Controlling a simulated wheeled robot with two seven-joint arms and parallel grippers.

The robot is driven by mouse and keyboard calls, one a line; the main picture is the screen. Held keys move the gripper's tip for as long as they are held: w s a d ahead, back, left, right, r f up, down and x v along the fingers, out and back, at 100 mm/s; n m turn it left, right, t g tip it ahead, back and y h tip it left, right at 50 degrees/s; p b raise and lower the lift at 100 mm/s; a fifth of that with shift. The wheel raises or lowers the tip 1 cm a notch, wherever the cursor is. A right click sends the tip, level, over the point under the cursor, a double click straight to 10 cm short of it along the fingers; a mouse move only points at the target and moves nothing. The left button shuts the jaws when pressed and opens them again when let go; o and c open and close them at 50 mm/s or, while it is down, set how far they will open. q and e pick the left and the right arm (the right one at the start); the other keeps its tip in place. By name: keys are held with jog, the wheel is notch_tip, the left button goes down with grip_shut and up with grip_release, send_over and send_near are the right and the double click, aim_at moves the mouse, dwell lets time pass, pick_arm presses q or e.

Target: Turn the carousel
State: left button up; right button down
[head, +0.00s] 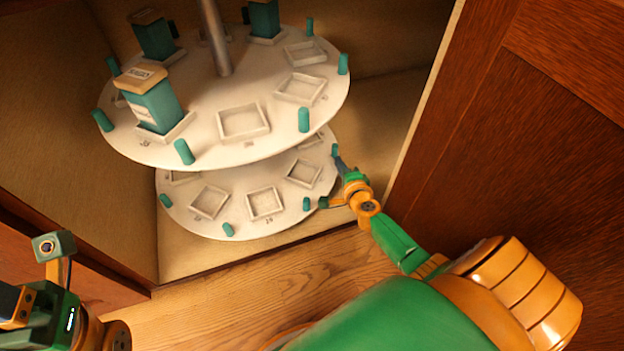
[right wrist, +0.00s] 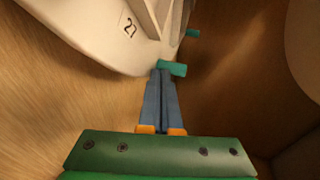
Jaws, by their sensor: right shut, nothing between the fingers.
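The carousel has two round white tiers on a grey pole (head: 213,35). The upper tier (head: 190,100) and lower tier (head: 240,190) have teal pegs around their rims and square holders on top. My right gripper (head: 340,163) is shut and empty at the right rim of the lower tier. Its tips are at a teal peg (head: 335,150). In the right wrist view the shut blue fingers (right wrist: 162,74) meet the peg (right wrist: 173,68), seemingly touching it; the fingers are not around it. Part of my left gripper (head: 50,250) shows at the lower left; its fingertips are unclear.
Teal canisters with tan lids (head: 150,95) stand in holders on the upper tier; the lower holders in view look empty. The carousel sits inside a wooden cabinet. A dark wooden panel (head: 520,120) stands close on the right. The wooden floor (head: 240,290) in front is clear.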

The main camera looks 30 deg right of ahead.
jog(key=shift+w+d, duration=0.35)
dwell(0.4)
